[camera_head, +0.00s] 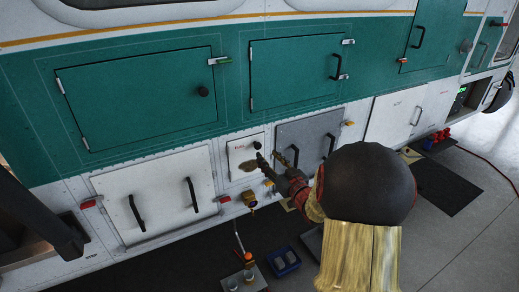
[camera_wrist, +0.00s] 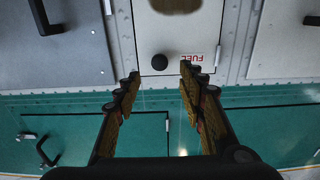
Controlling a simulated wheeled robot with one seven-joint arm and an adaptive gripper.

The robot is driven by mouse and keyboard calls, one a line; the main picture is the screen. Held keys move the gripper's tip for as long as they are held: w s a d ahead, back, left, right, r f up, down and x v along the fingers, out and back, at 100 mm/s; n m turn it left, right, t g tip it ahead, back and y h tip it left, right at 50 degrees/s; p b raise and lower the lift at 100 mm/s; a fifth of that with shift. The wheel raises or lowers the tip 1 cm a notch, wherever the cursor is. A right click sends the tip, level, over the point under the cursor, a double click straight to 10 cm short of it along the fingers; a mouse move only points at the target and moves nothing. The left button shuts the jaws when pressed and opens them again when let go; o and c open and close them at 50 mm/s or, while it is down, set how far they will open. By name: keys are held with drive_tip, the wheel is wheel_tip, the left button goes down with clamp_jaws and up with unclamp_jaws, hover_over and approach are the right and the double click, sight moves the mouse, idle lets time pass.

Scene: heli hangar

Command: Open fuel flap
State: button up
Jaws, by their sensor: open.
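The fuel flap (camera_head: 236,155) is a small white panel low on the helicopter's side, shut flush, with a brownish patch on it. In the wrist view, the flap (camera_wrist: 180,38) appears upside down with red "FUEL" lettering and a round black knob (camera_wrist: 159,62). My gripper (camera_head: 277,160) is open and empty at the flap's right side in the head view. In the wrist view, my gripper's fingertips (camera_wrist: 159,72) are spread to either side of the knob. Whether they reach its depth is unclear. My gripper partly hides the flap's right edge in the head view.
A grey panel with black handles (camera_head: 293,130) is right of the flap. A larger white panel (camera_head: 160,185) is left, green doors (camera_head: 140,95) above. A blue bin (camera_head: 284,262) and metal cans (camera_head: 240,282) stand on the floor.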

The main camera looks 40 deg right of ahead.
sight(259, 147)
drive_tip(key=b+x, duration=0.1)
drive_tip(key=x, duration=0.6)
drive_tip(key=shift+w, duration=0.2)
drive_tip(key=shift+c, duration=0.3)
clamp_jaws()
drive_tip(key=shift+f, duration=0.1)
idle(0.4)
